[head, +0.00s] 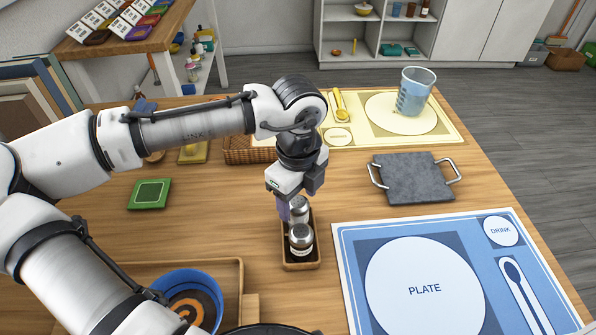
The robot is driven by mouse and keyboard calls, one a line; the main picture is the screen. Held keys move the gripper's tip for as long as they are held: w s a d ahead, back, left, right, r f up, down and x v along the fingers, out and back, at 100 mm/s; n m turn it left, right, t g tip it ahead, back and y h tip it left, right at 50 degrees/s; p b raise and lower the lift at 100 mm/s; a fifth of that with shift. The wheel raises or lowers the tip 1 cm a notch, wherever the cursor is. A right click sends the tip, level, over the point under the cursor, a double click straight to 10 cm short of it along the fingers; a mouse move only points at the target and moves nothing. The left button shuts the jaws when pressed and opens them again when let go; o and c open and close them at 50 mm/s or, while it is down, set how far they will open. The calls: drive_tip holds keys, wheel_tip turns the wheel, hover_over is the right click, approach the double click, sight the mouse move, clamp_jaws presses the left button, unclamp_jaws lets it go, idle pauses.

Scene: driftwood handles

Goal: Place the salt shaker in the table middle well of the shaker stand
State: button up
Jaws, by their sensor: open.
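The shaker stand (287,262) is a narrow dark wooden tray with a light rim on the table, left of the blue placemat. Two glass shakers with metal caps stand upright in it: a near shaker (301,240) and a far shaker (299,211). I cannot read which one is the salt shaker. My gripper (297,204) points down over the far end of the stand. Its purple fingers are open, with the far shaker beneath and apparently between them. Contact cannot be made out. The far end of the stand is partly hidden by the gripper.
A blue placemat (342,236) lies to the right. A grey slab with metal handles (415,178) and a yellow placemat (450,130) with a blue cup (413,95) are farther back. A wooden tray with a blue bowl (187,287) is near left. Bare table lies around the stand.

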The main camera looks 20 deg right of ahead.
wheel_tip(320, 180, up, 8)
drive_tip(key=shift+r, duration=0.2)
drive_tip(key=shift+s, duration=0.1)
idle(0.6)
